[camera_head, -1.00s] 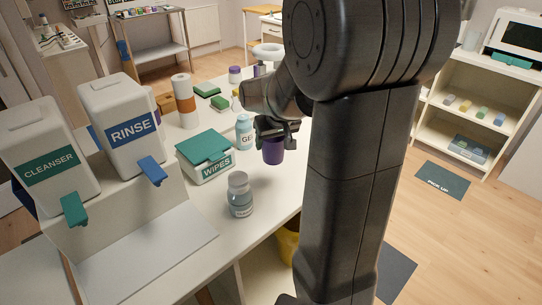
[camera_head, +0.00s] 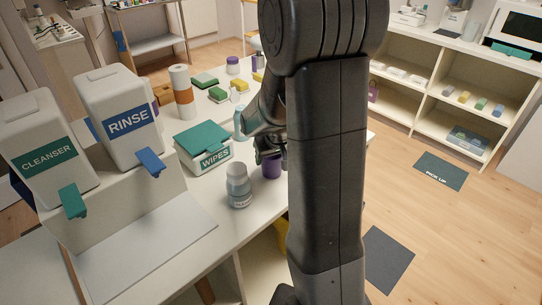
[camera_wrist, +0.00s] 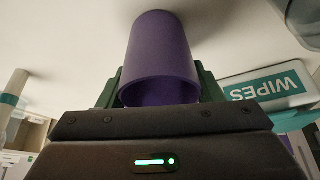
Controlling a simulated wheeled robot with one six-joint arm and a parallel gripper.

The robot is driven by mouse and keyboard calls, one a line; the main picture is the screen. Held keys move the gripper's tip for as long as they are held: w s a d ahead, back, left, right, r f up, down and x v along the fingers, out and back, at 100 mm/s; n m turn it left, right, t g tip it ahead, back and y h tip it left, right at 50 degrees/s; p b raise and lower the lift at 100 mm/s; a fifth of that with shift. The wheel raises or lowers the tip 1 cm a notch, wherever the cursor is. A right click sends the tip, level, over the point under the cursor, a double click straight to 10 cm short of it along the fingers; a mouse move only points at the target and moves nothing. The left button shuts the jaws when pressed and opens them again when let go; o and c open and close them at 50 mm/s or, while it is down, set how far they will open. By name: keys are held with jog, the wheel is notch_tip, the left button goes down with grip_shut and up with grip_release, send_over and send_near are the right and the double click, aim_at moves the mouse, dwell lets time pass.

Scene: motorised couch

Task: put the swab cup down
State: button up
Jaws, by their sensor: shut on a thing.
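The swab cup is the purple cup (camera_head: 271,166), seen in the head view at the right edge of the white table (camera_head: 210,235). My gripper (camera_head: 268,150) is shut on it, and my arm hides part of both. In the wrist view the purple cup (camera_wrist: 162,55) fills the middle, with its open rim toward the camera and a dark green finger on each side. The cup is low over or on the tabletop; I cannot tell whether its base touches.
A wipes box (camera_head: 205,147) stands left of the cup, and a clear grey-labelled bottle (camera_head: 239,185) stands in front of it. A light blue bottle (camera_head: 239,122) is behind. Rinse (camera_head: 122,112) and cleanser (camera_head: 45,150) dispensers stand at the left.

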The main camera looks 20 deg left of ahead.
jog(key=o, duration=1)
jog(key=shift+r, duration=0.3)
jog(key=v, duration=1.1)
jog(key=shift+s+d+r+p, duration=0.15)
jog(key=shift+r+p, duration=0.15)
